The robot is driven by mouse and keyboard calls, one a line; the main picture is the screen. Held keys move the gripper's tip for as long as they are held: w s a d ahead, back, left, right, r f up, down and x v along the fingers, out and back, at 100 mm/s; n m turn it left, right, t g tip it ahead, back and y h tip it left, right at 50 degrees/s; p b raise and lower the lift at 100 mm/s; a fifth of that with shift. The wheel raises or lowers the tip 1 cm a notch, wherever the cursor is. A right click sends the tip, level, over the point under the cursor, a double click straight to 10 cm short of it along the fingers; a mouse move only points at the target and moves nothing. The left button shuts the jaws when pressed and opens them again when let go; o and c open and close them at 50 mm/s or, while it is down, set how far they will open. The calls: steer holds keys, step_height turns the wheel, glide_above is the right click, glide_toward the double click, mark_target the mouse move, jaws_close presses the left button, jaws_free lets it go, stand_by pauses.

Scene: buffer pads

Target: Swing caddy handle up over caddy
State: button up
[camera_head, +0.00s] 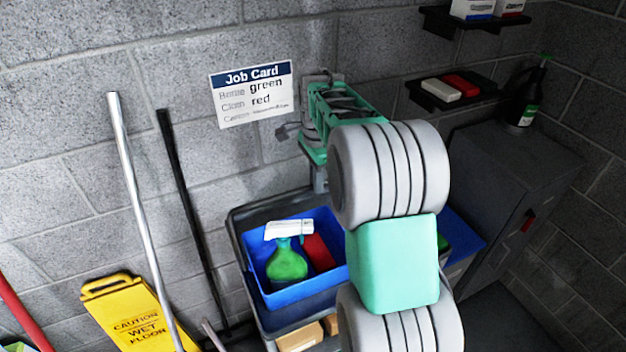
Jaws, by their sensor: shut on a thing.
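The blue caddy (277,297) sits on a dark cart, left of my arm. A green spray bottle (286,262) with a white trigger head stands in it, beside a red cloth (318,252). My gripper (319,182) shows small and partly, below the green wrist at the caddy's back right. It is shut, pointing down, with its tips low beside the caddy's rear edge. The caddy handle cannot be made out clearly at the tips. My arm's thick grey and green links cover the caddy's right end.
A job card (252,93) on the wall reads green bottle, red cloth. A yellow wet floor sign (130,315) and poles lean at left. Shelves (455,95) and a grey cabinet (515,165) with a dark pump bottle (527,97) stand at right. Brown boxes (300,338) lie below the caddy.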

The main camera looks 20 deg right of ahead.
steer(key=s+r+b, duration=0.1)
steer(key=s, duration=0.6)
steer(key=shift+s+r+b, duration=0.15)
steer(key=shift+r+b, duration=0.05)
steer(key=shift+b, duration=0.15)
steer(key=o, duration=0.7)
steer(key=shift+r, duration=0.1)
stand_by(0.3)
step_height(320, 180, up, 7)
steer(key=p, duration=0.3)
steer(key=shift+a, duration=0.1)
stand_by(0.4)
